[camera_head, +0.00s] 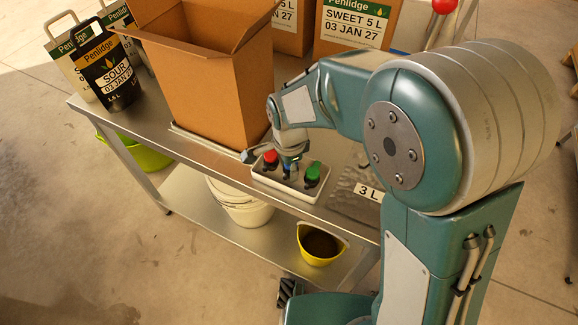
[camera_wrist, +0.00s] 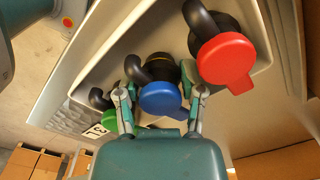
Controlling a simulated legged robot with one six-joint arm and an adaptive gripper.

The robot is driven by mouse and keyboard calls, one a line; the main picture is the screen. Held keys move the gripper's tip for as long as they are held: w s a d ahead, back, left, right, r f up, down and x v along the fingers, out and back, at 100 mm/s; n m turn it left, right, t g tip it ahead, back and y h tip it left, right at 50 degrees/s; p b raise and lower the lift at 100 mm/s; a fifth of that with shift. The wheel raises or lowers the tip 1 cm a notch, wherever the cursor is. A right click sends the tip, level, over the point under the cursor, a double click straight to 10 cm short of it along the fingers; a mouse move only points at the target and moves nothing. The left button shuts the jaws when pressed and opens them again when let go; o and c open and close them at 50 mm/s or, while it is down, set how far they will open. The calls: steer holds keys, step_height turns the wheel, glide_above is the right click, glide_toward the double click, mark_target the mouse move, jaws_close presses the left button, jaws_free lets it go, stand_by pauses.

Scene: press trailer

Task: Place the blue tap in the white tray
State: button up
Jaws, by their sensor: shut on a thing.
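The white tray (camera_head: 262,180) sits on the metal table and also shows in the wrist view (camera_wrist: 265,70). The blue tap (camera_wrist: 160,98) is in the tray, between a red tap (camera_wrist: 226,60) and a green tap (camera_wrist: 115,117). My gripper (camera_wrist: 158,92) is shut on the blue tap, with one finger on each side of it. In the head view my gripper (camera_head: 289,160) points down over the middle of the tray and mostly hides the blue tap. The red tap (camera_head: 270,157) and the green tap (camera_head: 313,171) show on either side.
An open cardboard box (camera_head: 205,95) stands just behind the tray. Black and white Penlidge pouches (camera_head: 108,70) stand at the left. A yellow bucket (camera_head: 320,245) and a white bucket (camera_head: 240,205) are below.

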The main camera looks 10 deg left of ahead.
steer(key=o, duration=0.8)
steer(key=shift+f, duration=0.1)
steer(key=shift+o, duration=0.2)
step_height(320, 180, up, 12)
steer(key=shift+r, duration=0.15)
steer(key=s+d+r+n+t, duration=0.2)
steer(key=s+d+n, duration=0.3)
steer(key=d, duration=0.6)
steer(key=s+d+r+n+t, duration=0.3)
steer(key=s+d+r+n, duration=0.2)
steer(key=s+d, duration=0.3)
steer(key=d+n, duration=0.1)
steer(key=d, duration=0.2)
steer(key=shift+s+t, duration=0.3)
steer(key=shift+s, duration=0.1)
